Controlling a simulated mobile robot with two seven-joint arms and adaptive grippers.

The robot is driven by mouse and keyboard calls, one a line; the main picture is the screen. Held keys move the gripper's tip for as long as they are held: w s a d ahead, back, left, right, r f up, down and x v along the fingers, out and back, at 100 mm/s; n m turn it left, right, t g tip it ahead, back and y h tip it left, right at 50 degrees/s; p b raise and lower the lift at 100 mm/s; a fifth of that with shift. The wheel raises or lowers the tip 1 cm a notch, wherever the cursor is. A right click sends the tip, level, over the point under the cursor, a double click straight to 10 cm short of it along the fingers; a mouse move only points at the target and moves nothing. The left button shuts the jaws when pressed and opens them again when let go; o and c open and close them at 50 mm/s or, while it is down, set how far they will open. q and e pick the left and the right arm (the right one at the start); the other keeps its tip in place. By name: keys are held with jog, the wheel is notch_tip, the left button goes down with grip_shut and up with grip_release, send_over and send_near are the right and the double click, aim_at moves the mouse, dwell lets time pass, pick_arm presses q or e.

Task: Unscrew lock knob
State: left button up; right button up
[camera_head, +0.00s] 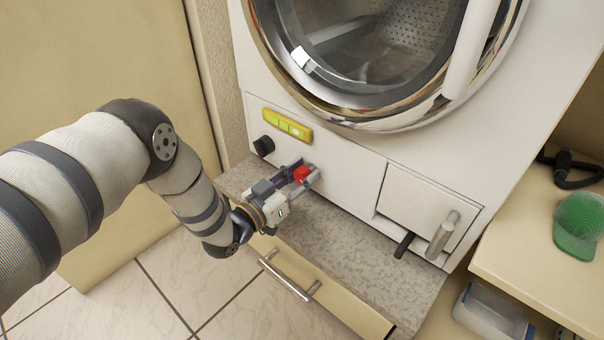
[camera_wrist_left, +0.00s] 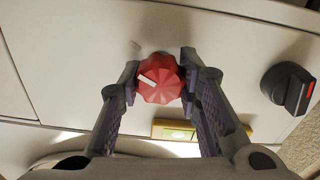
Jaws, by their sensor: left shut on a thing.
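The lock knob (camera_head: 301,174) is red and sits on the white front panel of the washing machine, below its round door. In the left wrist view the knob (camera_wrist_left: 160,79) is faceted with a white mark on its face. My left gripper (camera_head: 305,177) reaches it from the left, with one finger on each side of the knob. In the left wrist view the fingertips of my left gripper (camera_wrist_left: 160,77) are closed against its two sides. The knob's back, where it meets the panel, is hidden. My right gripper is in neither view.
A black knob (camera_head: 263,146) and a yellow-green level strip (camera_head: 287,125) are on the panel nearby. A small hatch (camera_head: 418,212) with a grey handle is to the right. A speckled ledge (camera_head: 375,262) lies below, above a drawer handle (camera_head: 289,278). A green cap (camera_head: 580,225) lies far right.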

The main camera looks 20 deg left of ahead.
pick_arm(q)
jog(key=n, duration=0.5)
jog(key=shift+f+p, duration=0.1)
jog(key=shift+p, duration=0.2)
jog(key=n, duration=0.5)
jog(key=shift+f, duration=0.1)
jog(key=n+b, duration=0.1)
jog(key=n, duration=0.3)
jog(key=shift+f+n, duration=0.1)
jog(key=shift+n, duration=0.3)
jog(key=n+b, duration=0.1)
jog(key=n, duration=0.4)
jog(key=shift+b, duration=0.35)
jog(key=shift+n, duration=0.3)
jog(key=o, duration=1.2)
jog(key=shift+s, duration=0.1)
jog(key=shift+c, duration=0.2)
